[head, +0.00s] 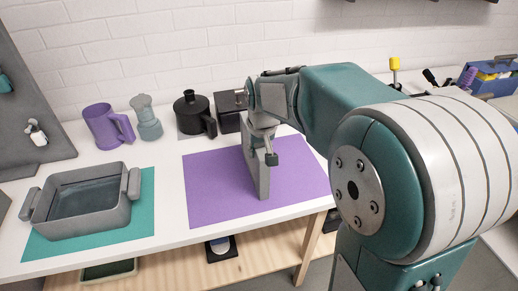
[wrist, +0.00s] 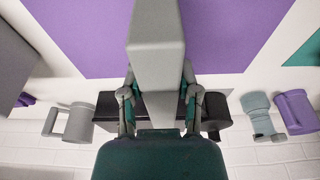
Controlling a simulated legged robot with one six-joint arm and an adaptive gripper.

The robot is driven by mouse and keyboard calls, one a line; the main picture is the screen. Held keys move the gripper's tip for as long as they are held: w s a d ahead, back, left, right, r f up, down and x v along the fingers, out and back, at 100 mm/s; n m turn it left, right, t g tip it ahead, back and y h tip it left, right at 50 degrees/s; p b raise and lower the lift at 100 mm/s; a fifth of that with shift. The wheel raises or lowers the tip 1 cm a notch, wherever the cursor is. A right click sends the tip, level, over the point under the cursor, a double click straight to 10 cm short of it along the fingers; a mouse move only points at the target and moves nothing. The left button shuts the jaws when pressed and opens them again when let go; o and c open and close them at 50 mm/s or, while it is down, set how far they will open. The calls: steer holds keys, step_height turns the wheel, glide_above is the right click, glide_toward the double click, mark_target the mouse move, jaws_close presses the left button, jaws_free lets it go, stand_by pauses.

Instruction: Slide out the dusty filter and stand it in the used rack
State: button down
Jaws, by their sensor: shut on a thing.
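A tall narrow grey upright block (head: 256,174) stands over the purple mat in the head view; whether its foot touches the mat is hard to tell. In the wrist view the grey block (wrist: 156,50) runs from the top edge down between my fingers. My gripper (head: 264,142) is at the block's upper part, with one finger showing on its near side. In the wrist view my gripper (wrist: 158,92) has a finger on each side of the block and is shut on it. I cannot make out a separate dusty filter or a labelled used rack.
The purple mat (head: 215,195) is mostly bare. A grey tub (head: 88,215) with two handles stands on a teal mat (head: 145,215) at left. A purple mug (head: 100,128), grey-blue vessel (head: 146,120), black pot (head: 190,115) and black box (head: 226,115) line the back.

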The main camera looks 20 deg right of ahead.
steer(key=shift+c, duration=1.3)
jaws_free()
steer(key=shift+r, duration=0.15)
steer(key=shift+v, duration=3.9)
